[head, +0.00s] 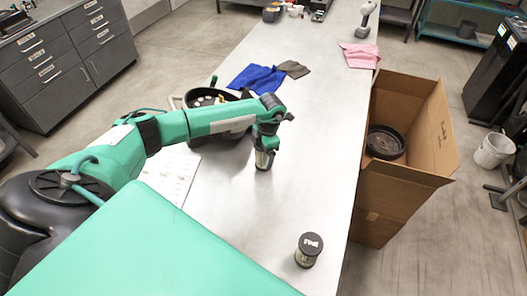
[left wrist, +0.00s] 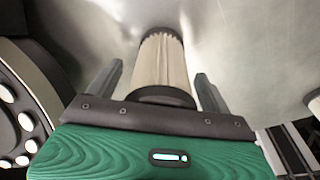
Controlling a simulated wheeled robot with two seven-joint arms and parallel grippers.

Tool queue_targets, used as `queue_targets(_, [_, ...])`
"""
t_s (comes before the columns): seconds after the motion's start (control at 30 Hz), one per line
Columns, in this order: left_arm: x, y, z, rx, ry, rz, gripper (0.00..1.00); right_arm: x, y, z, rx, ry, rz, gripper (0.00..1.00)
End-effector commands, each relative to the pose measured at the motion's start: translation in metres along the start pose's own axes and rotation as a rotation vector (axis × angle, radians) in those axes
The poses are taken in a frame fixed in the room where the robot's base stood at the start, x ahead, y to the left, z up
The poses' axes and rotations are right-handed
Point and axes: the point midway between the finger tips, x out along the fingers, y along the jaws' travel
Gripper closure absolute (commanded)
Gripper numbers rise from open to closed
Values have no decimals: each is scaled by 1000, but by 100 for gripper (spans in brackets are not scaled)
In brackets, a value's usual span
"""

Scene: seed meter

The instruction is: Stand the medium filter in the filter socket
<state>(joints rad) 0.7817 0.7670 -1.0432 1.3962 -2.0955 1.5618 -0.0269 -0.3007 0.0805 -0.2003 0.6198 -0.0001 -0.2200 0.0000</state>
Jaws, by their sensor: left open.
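A pleated cream filter with dark end caps (left wrist: 160,62) is between the fingers of my left gripper (left wrist: 160,80) in the left wrist view. The fingers are open, with a gap on each side of the filter. In the head view my left gripper (head: 264,157) points down at the metal table, and the filter there is mostly hidden by it. No size label on this filter is readable. Another filter with a dark labelled cap (head: 309,248) stands upright near the table's front right. I cannot make out the filter socket. My right gripper is not in view.
A round black housing with white holes (head: 203,98) sits behind my left arm, and it also shows in the left wrist view (left wrist: 22,105). Blue cloth (head: 256,78) lies beyond it. A cardboard box (head: 425,155) stands right of the table.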

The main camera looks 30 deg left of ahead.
Motion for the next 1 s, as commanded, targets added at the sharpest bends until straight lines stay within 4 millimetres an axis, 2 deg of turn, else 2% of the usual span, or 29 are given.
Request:
queue_targets(0.17, [1, 0, 0, 0, 0, 0, 18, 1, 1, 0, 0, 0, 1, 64])
queue_targets(0.4, [0, 0, 0, 0, 0, 0, 65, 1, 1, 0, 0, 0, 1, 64])
queue_targets(0.47, [0, 0, 0, 0, -1, 0, 72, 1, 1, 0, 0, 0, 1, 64])
queue_targets(0.77, [-4, 0, 0, 0, -3, 0, 72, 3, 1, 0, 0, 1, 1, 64])
queue_targets(0.87, [-11, 1, -1, 0, -3, 1, 72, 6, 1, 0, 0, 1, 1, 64])
queue_targets(1.0, [-34, 1, -4, 2, -6, 3, 72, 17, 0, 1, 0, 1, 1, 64])
